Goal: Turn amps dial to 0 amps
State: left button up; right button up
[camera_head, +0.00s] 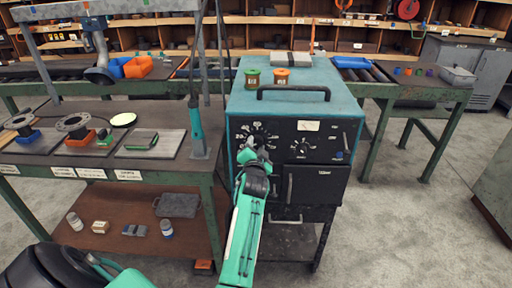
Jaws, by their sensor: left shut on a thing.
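A teal welding machine (325,105) with a black front panel stands in the middle. A large dial (260,134) ringed with white marks is at the left of its panel. A smaller dial (302,148) is to its right. My left gripper (252,150) is at the large dial, shut on its knob. The gripper covers much of the knob and the lower marks, so its pointer and setting cannot be read. The labels are too small to tell which dial is amps. My right gripper is not in view.
A workbench (85,105) with flanges and plates stands close on the left. A green post tool (195,122) hangs near the machine's left edge. Grey floor is open to the right.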

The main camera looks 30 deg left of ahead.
pick_arm(q)
jog(key=o, duration=1)
notch_tip(320, 180, up, 20)
jog(key=b, duration=0.1)
jog(key=shift+f, duration=0.1)
